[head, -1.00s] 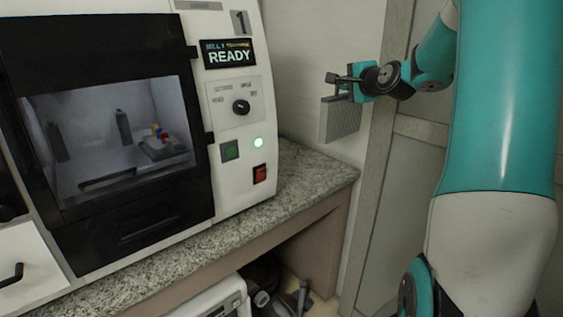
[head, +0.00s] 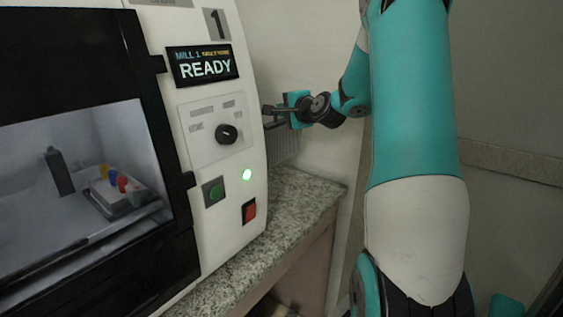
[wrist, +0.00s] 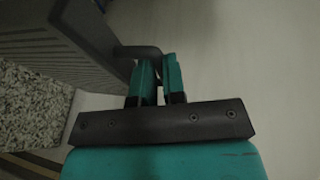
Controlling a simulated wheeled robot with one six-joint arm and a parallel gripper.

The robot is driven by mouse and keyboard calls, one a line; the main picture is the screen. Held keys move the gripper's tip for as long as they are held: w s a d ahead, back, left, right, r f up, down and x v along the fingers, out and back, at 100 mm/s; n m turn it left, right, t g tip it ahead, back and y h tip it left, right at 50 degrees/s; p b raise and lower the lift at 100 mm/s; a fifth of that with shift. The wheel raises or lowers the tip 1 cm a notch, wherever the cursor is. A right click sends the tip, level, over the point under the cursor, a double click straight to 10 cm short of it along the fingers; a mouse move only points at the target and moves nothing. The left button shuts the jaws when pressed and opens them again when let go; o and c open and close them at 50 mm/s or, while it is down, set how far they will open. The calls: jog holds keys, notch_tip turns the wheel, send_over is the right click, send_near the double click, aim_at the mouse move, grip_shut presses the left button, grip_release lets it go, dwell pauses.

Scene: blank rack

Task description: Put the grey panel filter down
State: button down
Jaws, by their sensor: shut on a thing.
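The grey panel filter (head: 287,146) is a ribbed upright slab, partly hidden behind the side of the mill in the head view. In the wrist view the filter (wrist: 70,45) fills the upper left, with a bent handle at its right end. My gripper (wrist: 158,72) is shut on that handle. In the head view my gripper (head: 277,112) is beside the mill's right edge, holding the filter above the back right of the granite counter. I cannot tell whether the filter's lower edge touches the counter.
The white mill (head: 222,100) stands on the left, its screen reading READY and a green lamp lit. Its dark-framed window shows small coloured pieces inside. The granite counter (head: 300,200) has a bare strip right of the mill. A plain wall is behind.

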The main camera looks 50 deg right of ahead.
aim_at(284, 152)
notch_tip(284, 152, down, 13)
jog(key=shift+b, duration=1.05)
jog(key=shift+f, duration=0.1)
jog(key=shift+f, duration=0.15)
jog(key=c, duration=1.2)
grip_release()
jog(key=shift+r, duration=0.2)
jog(key=b+v, duration=0.3)
jog(key=v, duration=0.9)
jog(key=shift+s, duration=0.1)
